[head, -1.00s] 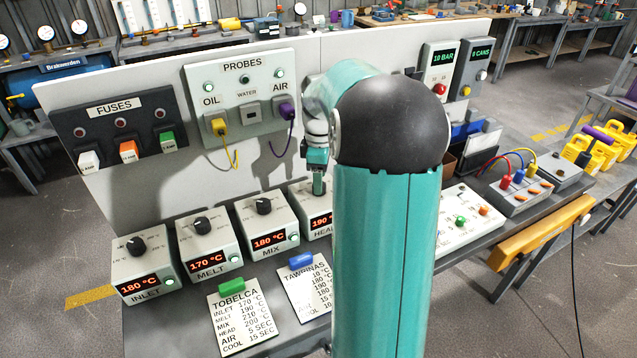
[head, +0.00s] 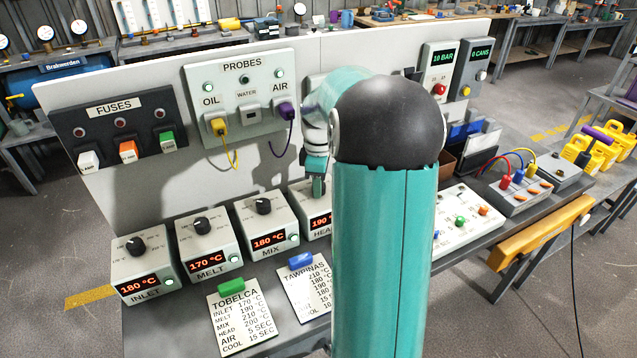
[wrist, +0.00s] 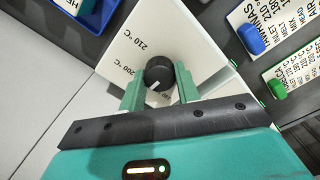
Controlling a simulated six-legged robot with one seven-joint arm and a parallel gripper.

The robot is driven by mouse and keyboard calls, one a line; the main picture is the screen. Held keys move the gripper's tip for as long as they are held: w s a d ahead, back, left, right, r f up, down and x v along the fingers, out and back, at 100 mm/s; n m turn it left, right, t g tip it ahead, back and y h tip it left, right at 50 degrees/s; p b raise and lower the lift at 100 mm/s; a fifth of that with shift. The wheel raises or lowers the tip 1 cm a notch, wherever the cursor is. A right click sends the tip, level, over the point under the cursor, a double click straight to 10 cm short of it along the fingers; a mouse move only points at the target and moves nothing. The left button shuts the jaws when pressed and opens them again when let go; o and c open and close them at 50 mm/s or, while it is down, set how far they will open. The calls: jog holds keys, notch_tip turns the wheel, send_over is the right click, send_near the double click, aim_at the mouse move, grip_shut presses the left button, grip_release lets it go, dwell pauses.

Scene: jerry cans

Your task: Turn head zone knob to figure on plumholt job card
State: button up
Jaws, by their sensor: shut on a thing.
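The HEAD zone box (head: 313,222) stands at the right end of a row of similar boxes. Its orange display reads 190 °C, partly behind my arm. In the wrist view its black round knob (wrist: 159,72) with a pale pointer mark sits between my gripper's fingers (wrist: 160,84), which are shut on it. Scale marks 200 °C and 210 °C show beside it. In the head view my gripper (head: 318,186) points down at the box top, and the knob is hidden. No card named Plumholt is readable.
The MIX box (head: 268,228) stands close on the left. The probes panel (head: 240,95) rises behind. A blue tray with cards (wrist: 88,15) lies at the wrist view's upper left.

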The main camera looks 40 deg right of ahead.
jog(key=shift+m, duration=0.3)
jog(key=m, duration=0.4)
jog(key=shift+m, duration=0.3)
jog(key=m, duration=0.4)
jog(key=shift+m, duration=0.3)
jog(key=m, duration=0.4)
jog(key=shift+m, duration=0.3)
jog(key=m, duration=0.5)
jog(key=shift+d, duration=0.1)
jog(key=shift+m, duration=0.3)
jog(key=o, duration=1)
